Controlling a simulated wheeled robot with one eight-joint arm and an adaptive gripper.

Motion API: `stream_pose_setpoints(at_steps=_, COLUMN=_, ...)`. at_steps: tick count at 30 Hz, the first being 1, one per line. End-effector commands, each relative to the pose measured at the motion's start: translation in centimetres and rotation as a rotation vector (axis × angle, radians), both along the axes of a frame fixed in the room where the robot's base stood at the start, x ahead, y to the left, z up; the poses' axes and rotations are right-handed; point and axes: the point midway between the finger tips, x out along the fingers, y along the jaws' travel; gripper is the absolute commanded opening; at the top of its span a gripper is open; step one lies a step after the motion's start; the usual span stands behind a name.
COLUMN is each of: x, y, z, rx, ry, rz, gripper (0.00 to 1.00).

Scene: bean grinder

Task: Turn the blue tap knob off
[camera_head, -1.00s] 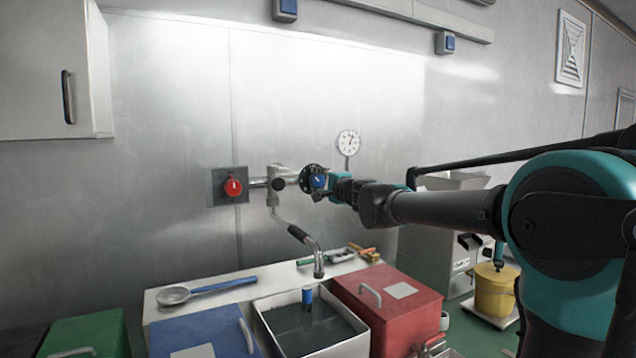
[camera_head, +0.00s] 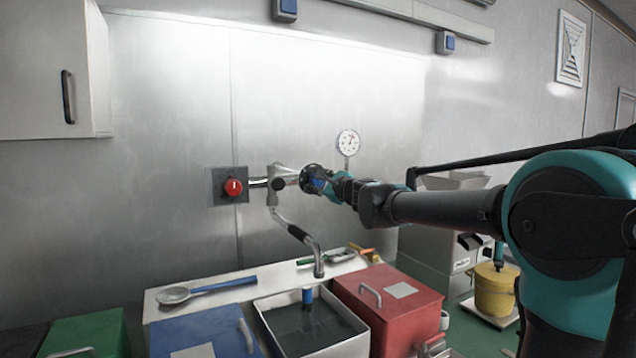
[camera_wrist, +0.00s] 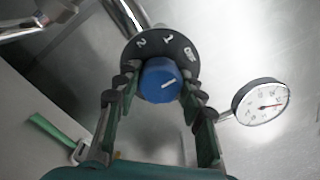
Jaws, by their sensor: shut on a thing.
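The blue tap knob (camera_wrist: 161,82) sits on a black round dial marked 1, 2 and a further mark (camera_wrist: 189,56) in the wrist view. My gripper (camera_wrist: 160,95) is shut on the knob, with one finger on each side. In the head view my gripper (camera_head: 330,185) reaches in from the right, and the knob (camera_head: 317,184) is mostly hidden by it. The tap's spout (camera_head: 312,248) hangs over the basin (camera_head: 310,330).
A red knob (camera_head: 234,187) is on the wall plate to the left. A red box (camera_head: 390,300) and a blue box (camera_head: 205,330) flank the basin.

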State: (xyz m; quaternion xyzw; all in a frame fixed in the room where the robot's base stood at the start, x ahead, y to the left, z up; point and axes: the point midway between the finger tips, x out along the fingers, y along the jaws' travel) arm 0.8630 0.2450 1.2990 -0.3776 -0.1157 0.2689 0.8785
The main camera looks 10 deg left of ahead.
Motion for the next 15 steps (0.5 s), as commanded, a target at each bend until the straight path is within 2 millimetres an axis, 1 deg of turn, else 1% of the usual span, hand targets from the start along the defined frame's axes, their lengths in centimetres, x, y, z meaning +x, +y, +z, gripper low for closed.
stream_pose_setpoints(at_steps=15, x=-0.04, y=-0.06, z=-0.11, rx=0.034, ry=0.024, rz=-0.001, gripper=0.10)
